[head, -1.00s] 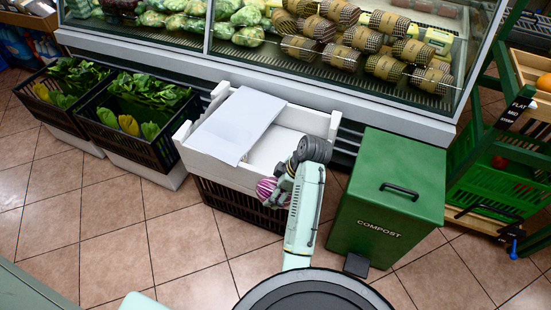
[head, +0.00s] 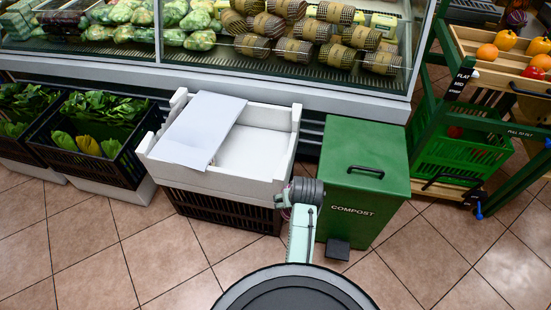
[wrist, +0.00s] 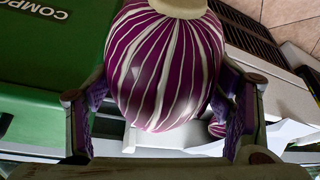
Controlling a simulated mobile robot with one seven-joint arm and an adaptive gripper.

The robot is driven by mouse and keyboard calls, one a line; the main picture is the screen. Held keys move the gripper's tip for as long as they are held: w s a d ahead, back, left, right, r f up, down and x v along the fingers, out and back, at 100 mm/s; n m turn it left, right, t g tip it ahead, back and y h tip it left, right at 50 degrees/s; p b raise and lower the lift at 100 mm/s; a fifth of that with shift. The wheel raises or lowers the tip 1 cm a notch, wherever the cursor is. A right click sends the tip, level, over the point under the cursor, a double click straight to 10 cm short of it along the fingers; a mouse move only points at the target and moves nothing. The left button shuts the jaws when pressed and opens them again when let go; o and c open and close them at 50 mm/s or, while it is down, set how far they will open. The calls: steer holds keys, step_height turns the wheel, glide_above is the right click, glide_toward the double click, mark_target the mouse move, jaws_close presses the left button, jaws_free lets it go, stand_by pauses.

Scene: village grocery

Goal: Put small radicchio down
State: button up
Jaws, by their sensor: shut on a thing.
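My gripper (wrist: 163,92) is shut on the small radicchio (wrist: 165,62), a round purple head with white stripes and a pale stem end. In the wrist view it sits between both fingers, stem toward the top edge. In the head view my gripper (head: 283,198) is just in front of the white crate's right front corner, left of the green compost bin. The radicchio is almost wholly hidden there.
A white crate (head: 215,184) stands on a black crate (head: 225,212), a pale sheet (head: 205,130) covering its left part. The green compost bin (head: 393,183) stands right of it. Black vegetable crates (head: 122,170) stand left. A glass display case (head: 300,86) runs behind. Floor in front is clear.

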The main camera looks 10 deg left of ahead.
steer(key=d+m, duration=0.1)
steer(key=d+m+h, duration=0.1)
steer(key=d+f+m, duration=0.1)
steer(key=m, duration=0.1)
steer(key=shift+w+d+h, duration=0.25)
steer(key=shift+d+h, duration=0.05)
